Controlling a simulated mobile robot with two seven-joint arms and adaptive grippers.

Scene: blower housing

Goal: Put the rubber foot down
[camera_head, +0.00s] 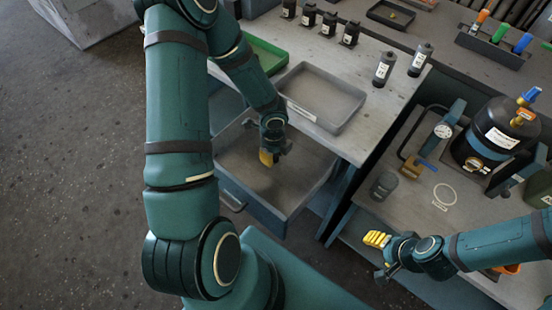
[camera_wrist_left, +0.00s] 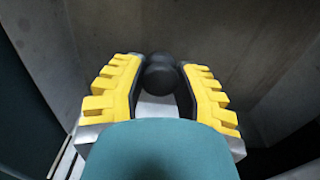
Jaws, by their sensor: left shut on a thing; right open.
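The rubber foot (camera_wrist_left: 162,76) is a dark, rounded piece between the yellow-padded fingers of my left gripper in the left wrist view. My left gripper (camera_wrist_left: 160,88) is shut on it. In the head view my left gripper (camera_head: 267,158) reaches down inside the open drawer (camera_head: 310,185) under the bench, and the foot itself cannot be made out there. The left wrist view shows the drawer's grey floor and walls around the fingers. Whether the foot touches the floor cannot be told. My right gripper (camera_head: 378,254) is open over the right-hand bench's front edge, apart from the foot.
A grey tray (camera_head: 345,92) and a green tray (camera_head: 268,57) lie on the bench above the drawer. Dark bottles (camera_head: 385,68) stand nearby. A black blower housing (camera_head: 490,138), a dark cup (camera_head: 384,185) and a pale ring (camera_head: 445,195) are on the right-hand bench.

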